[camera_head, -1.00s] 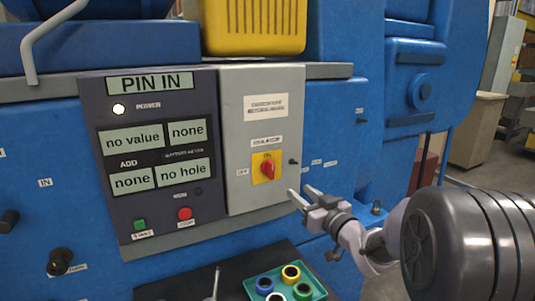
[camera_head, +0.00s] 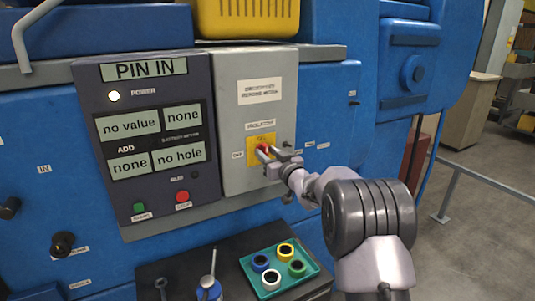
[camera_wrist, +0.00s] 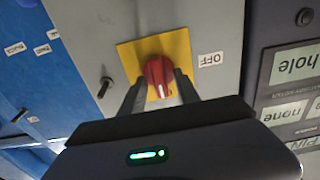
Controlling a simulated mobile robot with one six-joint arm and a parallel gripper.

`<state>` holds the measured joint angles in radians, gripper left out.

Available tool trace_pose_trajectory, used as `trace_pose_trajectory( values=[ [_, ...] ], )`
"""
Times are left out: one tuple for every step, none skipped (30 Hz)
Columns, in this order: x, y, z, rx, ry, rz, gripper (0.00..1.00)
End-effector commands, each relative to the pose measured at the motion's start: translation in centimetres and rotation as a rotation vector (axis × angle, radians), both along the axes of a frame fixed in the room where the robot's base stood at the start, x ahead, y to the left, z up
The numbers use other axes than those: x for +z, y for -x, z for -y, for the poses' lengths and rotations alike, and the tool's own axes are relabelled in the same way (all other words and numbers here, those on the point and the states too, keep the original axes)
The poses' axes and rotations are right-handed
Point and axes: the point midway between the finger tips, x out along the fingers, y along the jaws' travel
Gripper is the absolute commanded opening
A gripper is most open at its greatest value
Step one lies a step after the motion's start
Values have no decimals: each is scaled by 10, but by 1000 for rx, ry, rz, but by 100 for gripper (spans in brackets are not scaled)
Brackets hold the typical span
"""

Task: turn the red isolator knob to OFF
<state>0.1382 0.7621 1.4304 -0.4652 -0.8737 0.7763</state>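The red isolator knob (camera_head: 263,147) sits on a yellow plate (camera_head: 251,141) on the grey panel (camera_head: 230,95). In the wrist view the knob (camera_wrist: 157,72) stands lengthwise up and down the picture, across from the OFF label (camera_wrist: 210,59), which is to its right. My gripper (camera_head: 262,153) is at the knob, its two fingers partly covering it in the head view. In the wrist view the fingers of my gripper (camera_wrist: 159,79) lie one on each side of the knob, apart from each other. Whether they touch the knob is unclear.
A dark display panel (camera_head: 150,85) with green and red buttons is left of the grey panel. A small black stud (camera_wrist: 105,87) sticks out beside the yellow plate. Below, a green tray (camera_head: 312,268) holds several coloured rings. The floor at right is open.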

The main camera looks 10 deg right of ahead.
Motion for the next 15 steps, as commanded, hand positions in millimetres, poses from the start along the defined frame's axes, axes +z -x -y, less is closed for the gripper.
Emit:
trace_pose_trajectory(
  values=[
    [0,0,0,0,0,0,38],
    [0,0,0,0,0,0,34],
    [0,0,0,0,0,0,26],
    [0,0,0,0,0,0,20],
    [0,0,0,0,0,0,15],
    [0,0,0,0,0,0,7],
    [0,0,0,0,0,0,1],
    [0,0,0,0,0,0,0],
    [0,0,0,0,0,0,0],
    [0,0,0,0,0,0,0],
    [0,0,0,0,0,0,0],
    [0,0,0,0,0,0,0],
    [0,0,0,0,1,0,0],
    [0,0,0,0,2,1,0],
    [0,0,0,0,6,2,0]
  ],
)
